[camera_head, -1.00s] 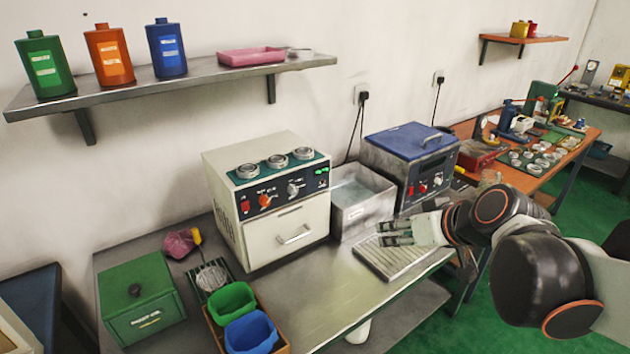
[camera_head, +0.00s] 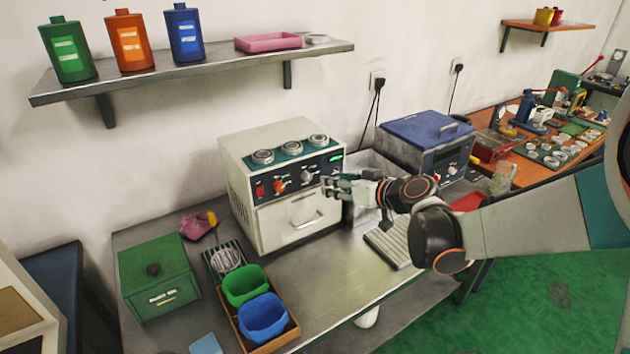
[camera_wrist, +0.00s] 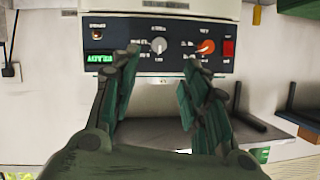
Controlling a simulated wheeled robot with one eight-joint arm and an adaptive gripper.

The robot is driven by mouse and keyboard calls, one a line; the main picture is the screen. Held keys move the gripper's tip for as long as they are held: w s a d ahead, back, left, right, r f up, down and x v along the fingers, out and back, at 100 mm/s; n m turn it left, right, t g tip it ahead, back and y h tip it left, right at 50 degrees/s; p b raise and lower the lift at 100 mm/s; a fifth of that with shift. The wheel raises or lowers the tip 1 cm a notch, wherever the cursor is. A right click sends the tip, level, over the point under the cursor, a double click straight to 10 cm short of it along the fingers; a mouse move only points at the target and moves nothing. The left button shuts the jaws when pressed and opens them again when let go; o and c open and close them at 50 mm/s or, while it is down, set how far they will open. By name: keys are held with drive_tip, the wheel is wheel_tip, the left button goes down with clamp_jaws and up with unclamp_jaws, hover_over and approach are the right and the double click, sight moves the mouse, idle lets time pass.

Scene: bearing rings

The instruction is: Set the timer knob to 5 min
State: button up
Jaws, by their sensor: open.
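A white oven (camera_head: 240,160) stands on the metal bench. Its dark front panel carries a grey knob (camera_head: 307,174), an orange-red knob (camera_head: 279,186), a red switch (camera_head: 259,192) and a lit green display (camera_head: 336,158). The panel lettering is too small to read, so I cannot tell which knob is the timer. In the wrist view the panel appears turned around, with the grey knob (camera_wrist: 159,45) between and beyond my fingertips and the orange-red knob (camera_wrist: 206,46) just right of them. My gripper (camera_head: 330,188) is open and empty, in front of the panel's right part, apparently apart from it.
A blue-lidded machine (camera_head: 430,130) with its own knobs stands right of the oven, past a metal basin (camera_head: 372,166). A ribbed tray (camera_head: 388,245) lies below my arm. Green (camera_head: 245,285) and blue (camera_head: 263,318) bins and a green box (camera_head: 158,278) stand front left.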

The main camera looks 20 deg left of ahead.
sight(309, 179)
drive_tip(key=b+x, duration=0.2)
drive_tip(key=x, duration=0.9)
drive_tip(key=shift+a+b, duration=0.1)
drive_tip(key=shift+b, duration=0.2)
clamp_jaws()
